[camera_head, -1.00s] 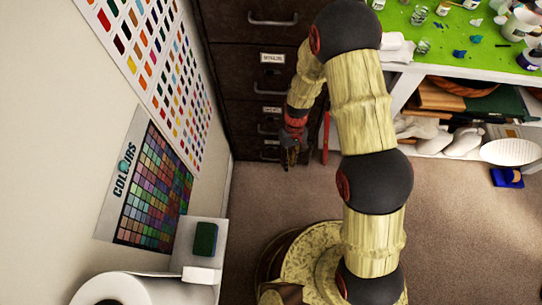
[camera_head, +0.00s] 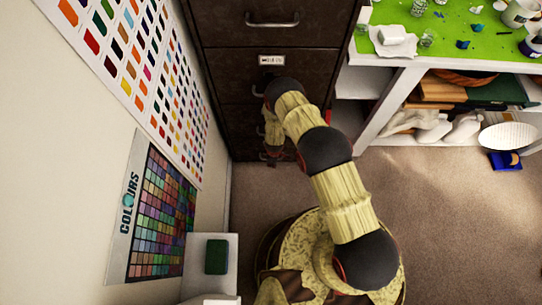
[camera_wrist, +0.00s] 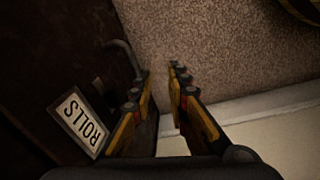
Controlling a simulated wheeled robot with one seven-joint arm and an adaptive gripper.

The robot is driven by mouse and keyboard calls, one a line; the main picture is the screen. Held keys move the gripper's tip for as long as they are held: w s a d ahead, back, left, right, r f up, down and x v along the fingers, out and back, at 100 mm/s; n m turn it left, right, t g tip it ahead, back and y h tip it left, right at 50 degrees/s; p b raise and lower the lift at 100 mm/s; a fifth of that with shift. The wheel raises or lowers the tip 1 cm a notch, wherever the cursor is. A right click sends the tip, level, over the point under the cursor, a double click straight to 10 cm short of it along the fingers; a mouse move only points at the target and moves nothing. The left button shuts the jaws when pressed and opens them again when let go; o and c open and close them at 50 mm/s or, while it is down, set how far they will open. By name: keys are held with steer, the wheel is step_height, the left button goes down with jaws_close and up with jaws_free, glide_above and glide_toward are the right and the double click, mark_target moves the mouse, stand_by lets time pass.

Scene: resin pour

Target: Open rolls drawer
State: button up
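The rolls drawer (camera_wrist: 48,75) shows in the wrist view as a dark front on the left, with a white label (camera_wrist: 80,118) reading ROLLS. Its grey metal bar handle (camera_wrist: 122,56) sticks out beyond the label. My gripper (camera_wrist: 160,75) is open, with a narrow gap between its yellow and black fingertips and nothing seen between them. The left fingertip overlaps the handle's near end; I cannot tell if they touch. In the head view my gripper (camera_head: 272,156) is low in front of the dark cabinet (camera_head: 225,75), and my arm hides parts of the lower drawers.
A wall with colour charts (camera_head: 160,215) stands close on the left. A white shelf unit (camera_head: 390,100) with a green top stands to the right of the cabinet. A green sponge (camera_head: 216,256) lies on a white ledge at the lower left. Carpet (camera_head: 440,220) at the right is clear.

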steer(key=w+f+n+b, duration=0.1)
steer(key=f, duration=0.1)
steer(key=w+f+n+t+b, duration=0.1)
steer(key=w+f, duration=0.1)
steer(key=w+f+n+b, duration=0.1)
steer(key=w+f, duration=0.1)
steer(key=f, duration=0.1)
steer(key=shift+d+f+b, duration=0.1)
steer(key=shift+d+b, duration=0.05)
steer(key=shift+b, duration=0.2)
steer(key=shift+c, duration=0.8)
jaws_close()
